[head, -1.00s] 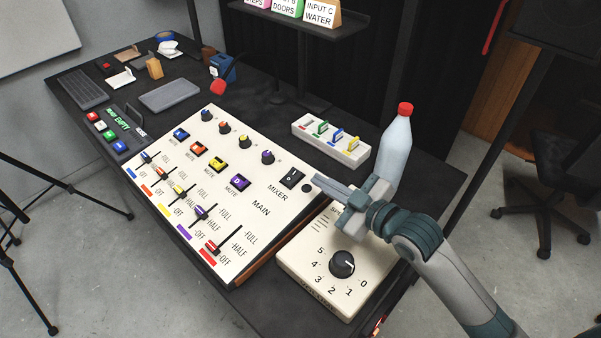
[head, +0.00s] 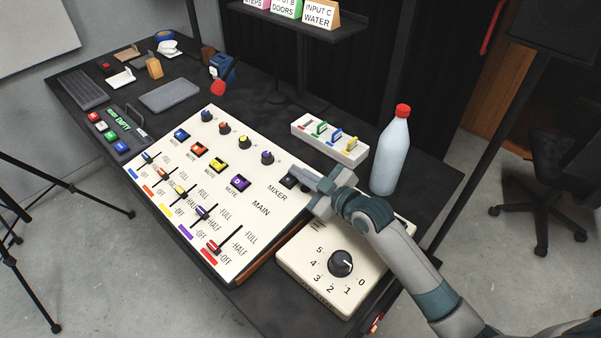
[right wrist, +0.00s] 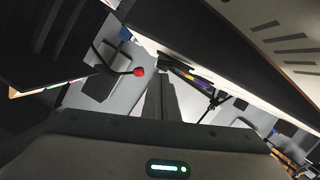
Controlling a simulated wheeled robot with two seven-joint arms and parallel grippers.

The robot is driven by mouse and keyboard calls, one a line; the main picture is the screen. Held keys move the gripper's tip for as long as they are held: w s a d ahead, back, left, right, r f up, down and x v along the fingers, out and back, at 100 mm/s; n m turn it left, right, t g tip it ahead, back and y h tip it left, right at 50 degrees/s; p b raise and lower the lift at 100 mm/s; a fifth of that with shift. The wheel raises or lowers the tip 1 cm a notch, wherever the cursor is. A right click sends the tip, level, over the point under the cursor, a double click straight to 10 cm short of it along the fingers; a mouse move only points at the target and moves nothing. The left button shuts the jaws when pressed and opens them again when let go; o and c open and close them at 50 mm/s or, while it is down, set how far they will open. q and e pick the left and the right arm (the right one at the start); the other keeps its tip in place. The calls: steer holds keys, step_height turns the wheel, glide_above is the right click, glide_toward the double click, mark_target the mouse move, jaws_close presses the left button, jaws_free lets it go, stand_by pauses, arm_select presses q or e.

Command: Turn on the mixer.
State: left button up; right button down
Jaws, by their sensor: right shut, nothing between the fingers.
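The mixer is a cream panel (head: 258,182) with coloured knobs, mute buttons and sliders, lying on the dark table. The black switch (head: 288,180) beside the word MIXER sits at its right corner and is mostly hidden by my right gripper; its position cannot be told. My right gripper (head: 300,182) is shut and empty, with its fingertips at or just above the switch. Whether they touch it is unclear. In the right wrist view the closed fingers (right wrist: 160,98) point away, with nothing between them. My left gripper is not in view.
A cream box with a black dial (head: 341,263) sits below my right arm. A clear bottle with a red cap (head: 391,155) stands close behind the gripper. A small white switch box (head: 330,142) lies behind the mixer. A red-tipped microphone (head: 218,88) leans over the mixer's far edge.

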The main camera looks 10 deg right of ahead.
steer(key=shift+w+d+f, duration=0.1)
steer(key=shift+d+f, duration=0.05)
steer(key=shift+f, duration=0.15)
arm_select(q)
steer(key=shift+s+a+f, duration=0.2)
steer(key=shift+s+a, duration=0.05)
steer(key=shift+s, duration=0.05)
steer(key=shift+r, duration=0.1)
arm_select(e)
steer(key=shift+f, duration=0.1)
steer(key=shift+w+d+f+m, duration=0.1)
steer(key=shift+d+m, duration=0.1)
steer(key=shift+m, duration=0.1)
steer(key=shift+f, duration=0.1)
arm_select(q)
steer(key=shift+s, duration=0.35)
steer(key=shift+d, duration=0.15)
